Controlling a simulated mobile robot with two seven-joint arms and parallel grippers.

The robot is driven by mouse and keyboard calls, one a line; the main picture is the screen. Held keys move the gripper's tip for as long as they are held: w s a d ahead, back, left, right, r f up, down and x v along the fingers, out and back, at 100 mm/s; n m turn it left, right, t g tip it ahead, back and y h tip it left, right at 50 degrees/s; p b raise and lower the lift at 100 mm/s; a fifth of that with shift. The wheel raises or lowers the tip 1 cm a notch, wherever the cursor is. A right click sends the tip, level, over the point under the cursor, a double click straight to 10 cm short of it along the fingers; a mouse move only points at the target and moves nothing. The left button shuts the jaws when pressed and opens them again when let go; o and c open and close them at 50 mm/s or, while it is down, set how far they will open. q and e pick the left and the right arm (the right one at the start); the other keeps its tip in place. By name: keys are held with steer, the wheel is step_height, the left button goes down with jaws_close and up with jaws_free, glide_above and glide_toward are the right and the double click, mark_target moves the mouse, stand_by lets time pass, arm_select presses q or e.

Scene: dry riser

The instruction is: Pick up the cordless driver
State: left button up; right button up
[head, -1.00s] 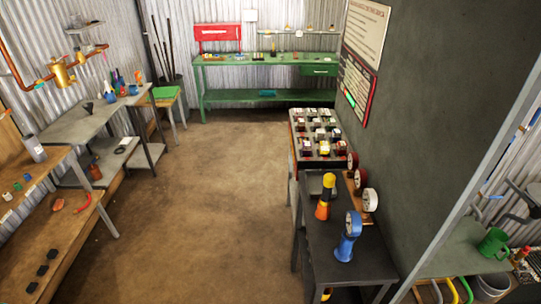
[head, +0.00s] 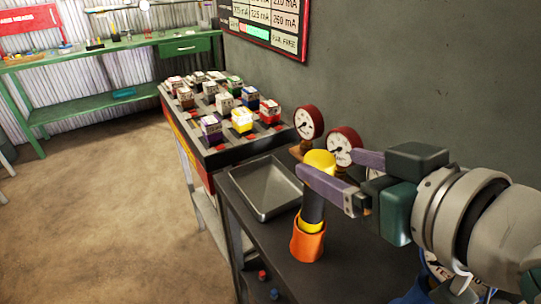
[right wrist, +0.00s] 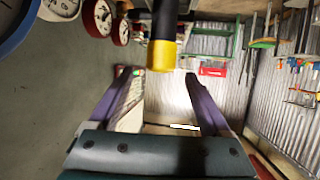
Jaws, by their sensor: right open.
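An upright tool with an orange base, black middle and yellow top, which I take for the cordless driver (head: 312,208), stands on the dark table. My right gripper (head: 329,163) comes in from the right with its purple fingers open, one on the near side and one on the far side of the yellow top. The near finger hides part of the tool. In the right wrist view, upside down, the black and yellow tool (right wrist: 164,35) shows just past the open fingertips (right wrist: 166,76), roughly centred between them. I cannot tell contact. My left gripper is out of view.
A grey tray (head: 268,188) lies left of the tool. Red gauges (head: 309,122) stand behind it by the wall. A blue gauge-like device (head: 415,292) is partly hidden under my right arm. A rack of boxed parts (head: 215,145) stands beyond the tray. Floor at left is clear.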

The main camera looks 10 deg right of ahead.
mark_target(322, 207)
steer(key=f, duration=0.2)
steer(key=f+b, duration=0.1)
steer(key=f, duration=0.2)
steer(key=f+b, duration=0.1)
steer(key=f, duration=0.2)
steer(key=shift+w+a+f, duration=0.15)
steer(key=shift+w+f, duration=0.1)
steer(key=shift+w, duration=0.15)
steer(key=shift+w+f, duration=0.15)
steer(key=shift+w, duration=0.4)
steer(key=b+x, duration=0.1)
steer(key=x, duration=0.4)
steer(key=shift+w+a+f, duration=0.1)
steer(key=shift+w+a, duration=0.05)
steer(key=shift+w, duration=0.15)
jaws_close()
